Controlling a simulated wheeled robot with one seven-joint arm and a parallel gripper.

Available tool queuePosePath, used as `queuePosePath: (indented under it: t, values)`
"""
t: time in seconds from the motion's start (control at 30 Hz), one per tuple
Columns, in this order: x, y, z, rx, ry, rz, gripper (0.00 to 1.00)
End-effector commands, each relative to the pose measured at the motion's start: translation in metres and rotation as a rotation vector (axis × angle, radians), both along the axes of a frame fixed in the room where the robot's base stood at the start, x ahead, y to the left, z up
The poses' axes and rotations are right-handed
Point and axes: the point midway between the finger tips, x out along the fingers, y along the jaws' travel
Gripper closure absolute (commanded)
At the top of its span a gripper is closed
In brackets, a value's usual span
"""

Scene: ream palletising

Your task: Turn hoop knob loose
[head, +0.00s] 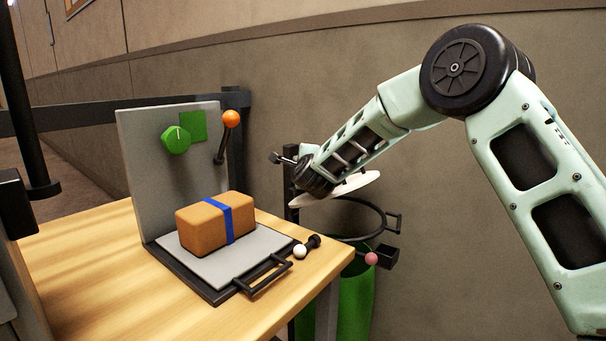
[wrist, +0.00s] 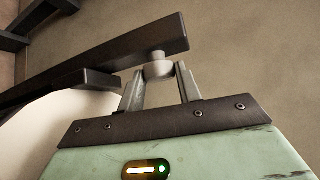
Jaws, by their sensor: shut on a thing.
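My gripper (wrist: 158,75) is shut on a pale grey round knob (wrist: 158,66) in the wrist view, one finger on each side. The knob sits against the underside of a dark bar (wrist: 120,52). In the head view my gripper (head: 300,168) is by the top of a dark upright post, beside a white disc (head: 350,188); the knob is too small to make out there. A dark hoop (head: 384,219) shows below the disc, above a green bin or bag (head: 355,293).
A wooden table (head: 90,240) stands at left. On it, a grey plate (head: 205,264) bears an orange-brown block with a blue band (head: 215,217). An upright grey panel (head: 143,175) carries a green knob (head: 175,139). An orange-balled lever (head: 231,118) stands beside it. A pink ball (head: 371,259) is near the hoop.

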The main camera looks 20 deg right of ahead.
Motion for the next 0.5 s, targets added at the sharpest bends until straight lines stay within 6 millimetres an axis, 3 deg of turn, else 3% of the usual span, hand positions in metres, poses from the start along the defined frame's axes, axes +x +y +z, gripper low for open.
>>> queuePosePath:
  t: [0.5]
  values:
    - [-0.0003,0.0005,-0.0015,-0.040,-0.026,0.001,0.89]
